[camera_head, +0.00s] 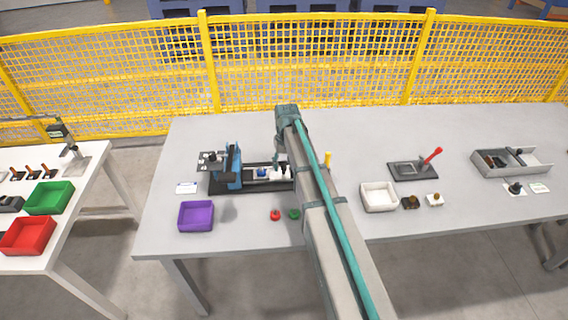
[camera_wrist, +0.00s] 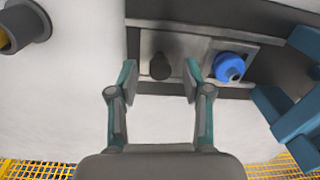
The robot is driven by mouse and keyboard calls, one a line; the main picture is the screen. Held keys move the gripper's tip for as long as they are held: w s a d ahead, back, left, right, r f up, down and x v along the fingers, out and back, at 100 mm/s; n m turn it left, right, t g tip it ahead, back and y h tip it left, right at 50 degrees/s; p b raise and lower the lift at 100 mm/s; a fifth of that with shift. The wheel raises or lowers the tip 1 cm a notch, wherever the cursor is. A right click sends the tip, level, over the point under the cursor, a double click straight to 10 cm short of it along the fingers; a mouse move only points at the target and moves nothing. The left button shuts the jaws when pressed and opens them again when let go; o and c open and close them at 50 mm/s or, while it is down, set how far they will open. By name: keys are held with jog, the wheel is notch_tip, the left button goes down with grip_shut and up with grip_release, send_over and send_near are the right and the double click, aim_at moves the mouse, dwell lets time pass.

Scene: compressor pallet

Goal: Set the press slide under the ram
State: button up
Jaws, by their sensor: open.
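The press (camera_head: 233,165) has a blue frame on a dark base at the left of the table. Its blue frame also shows at the right edge of the wrist view (camera_wrist: 296,105). The press slide (camera_wrist: 187,47) is a light metal plate in the dark track, carrying a dark upright knob (camera_wrist: 160,67) and a blue round part (camera_wrist: 229,66). In the head view the slide (camera_head: 272,173) is right of the frame, out from under it. My gripper (camera_wrist: 160,82) is open, its fingers on either side of the knob, apart from it. I cannot make out the ram's tip.
A purple bin (camera_head: 196,216), a red button (camera_head: 275,215) and a green button (camera_head: 294,214) are in front of the press. A yellow post (camera_head: 328,159) stands right of the track. A white bin (camera_head: 379,197) and a red-lever fixture (camera_head: 413,169) are farther right.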

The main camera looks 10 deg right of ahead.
jog(key=shift+f, duration=0.25)
grip_shut()
dwell(0.3)
